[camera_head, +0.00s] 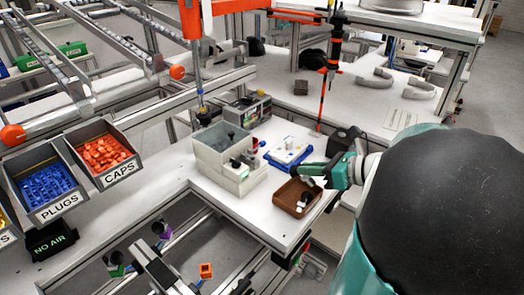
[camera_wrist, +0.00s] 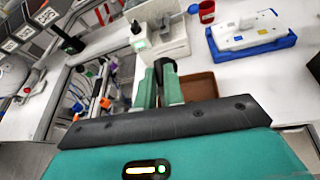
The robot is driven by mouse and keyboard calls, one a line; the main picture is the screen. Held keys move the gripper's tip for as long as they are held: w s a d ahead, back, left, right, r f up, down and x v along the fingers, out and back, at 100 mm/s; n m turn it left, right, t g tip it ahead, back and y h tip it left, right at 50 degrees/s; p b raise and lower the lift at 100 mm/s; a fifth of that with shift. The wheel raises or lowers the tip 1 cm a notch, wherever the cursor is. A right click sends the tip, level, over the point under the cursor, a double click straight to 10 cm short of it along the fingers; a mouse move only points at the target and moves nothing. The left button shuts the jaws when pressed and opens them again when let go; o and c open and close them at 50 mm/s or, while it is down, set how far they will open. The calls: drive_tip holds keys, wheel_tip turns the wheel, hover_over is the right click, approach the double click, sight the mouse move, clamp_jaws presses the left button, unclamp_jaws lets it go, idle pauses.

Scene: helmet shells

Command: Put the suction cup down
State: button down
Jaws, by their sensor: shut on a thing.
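My gripper (camera_head: 314,171), green and pale, reaches in from the right over the rear edge of a small brown tray (camera_head: 286,200) near the corner of the white table. In the wrist view my two green fingers (camera_wrist: 159,80) are close together, with a dark piece (camera_wrist: 165,68) at their tips. I take this to be the suction cup, held and mostly hidden by the fingers. The brown tray (camera_wrist: 200,84) shows to the right of the fingers. A small pale and dark item shows at the tray's right in the head view; I cannot tell whether it is held or lying.
A grey bin (camera_head: 222,150) and a white device on a blue base (camera_head: 290,150) stand behind the tray. A red cup (camera_wrist: 207,11) is near the device. Bins of blue plugs (camera_head: 45,187) and orange caps (camera_head: 103,153) are at left. Bare white tabletop (camera_head: 250,205) lies left of the tray.

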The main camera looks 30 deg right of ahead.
drive_tip(key=w+d+f, duration=0.1)
drive_tip(key=f, duration=0.1)
drive_tip(key=w+d+f, duration=0.2)
drive_tip(key=f, duration=0.1)
drive_tip(key=shift+d+f, duration=0.1)
drive_tip(key=shift+f, duration=0.2)
drive_tip(key=shift+w+f, duration=0.1)
drive_tip(key=shift+f, duration=1.45)
drive_tip(key=shift+f, duration=0.15)
drive_tip(key=c, duration=1.5)
unclamp_jaws()
